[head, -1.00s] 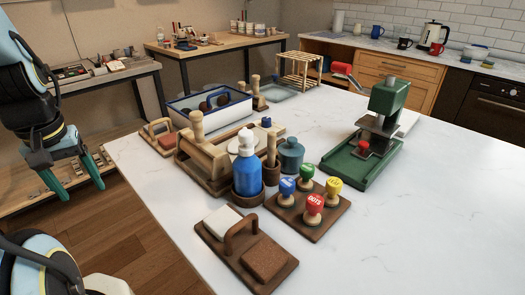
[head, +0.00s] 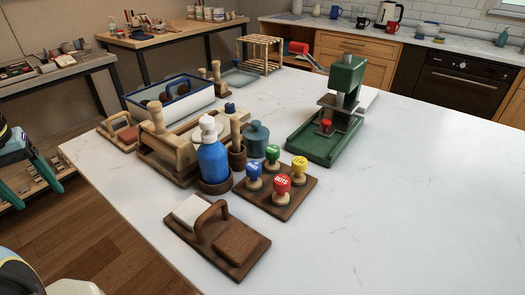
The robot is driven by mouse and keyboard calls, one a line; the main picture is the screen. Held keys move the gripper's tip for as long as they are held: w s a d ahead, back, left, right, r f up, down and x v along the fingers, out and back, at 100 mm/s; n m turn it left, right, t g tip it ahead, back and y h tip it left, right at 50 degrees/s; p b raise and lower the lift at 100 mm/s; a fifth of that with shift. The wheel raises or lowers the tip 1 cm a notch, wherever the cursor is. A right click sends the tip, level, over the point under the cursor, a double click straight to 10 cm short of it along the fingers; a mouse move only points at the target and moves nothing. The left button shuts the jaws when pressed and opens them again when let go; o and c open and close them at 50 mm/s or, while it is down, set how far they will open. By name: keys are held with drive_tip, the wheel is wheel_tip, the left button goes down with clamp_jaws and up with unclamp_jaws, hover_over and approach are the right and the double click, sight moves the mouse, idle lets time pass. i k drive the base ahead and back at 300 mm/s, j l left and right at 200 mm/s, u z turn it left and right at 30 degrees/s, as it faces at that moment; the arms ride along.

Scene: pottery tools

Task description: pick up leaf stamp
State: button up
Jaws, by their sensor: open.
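Several knob-topped stamps stand upright on a brown wooden board (head: 245,195): a blue one (head: 254,169), a green one (head: 272,153), a yellow one (head: 299,163) and a red one (head: 282,184). The red top reads "DOTS". The lettering on the other tops is too small to read surely, so I cannot tell which is the leaf stamp. My gripper (head: 35,186) is at the left edge, off the side of the table and far from the stamps. Its green fingers are spread apart with nothing between them. Part of it is cut off by the frame.
A blue bottle (head: 213,162) and a lidded teal jar (head: 256,140) stand just behind the board. A brown tray (head: 178,228) with a handle, white block and brown block lies in front. A green press (head: 308,147) stands behind right. The white tabletop (head: 420,190) is clear on the right.

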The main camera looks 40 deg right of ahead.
sight(300, 165)
drive_tip(key=j+z, duration=1)
drive_tip(key=z, duration=0.2)
drive_tip(key=i+l, duration=0.25)
drive_tip(key=l, duration=0.15)
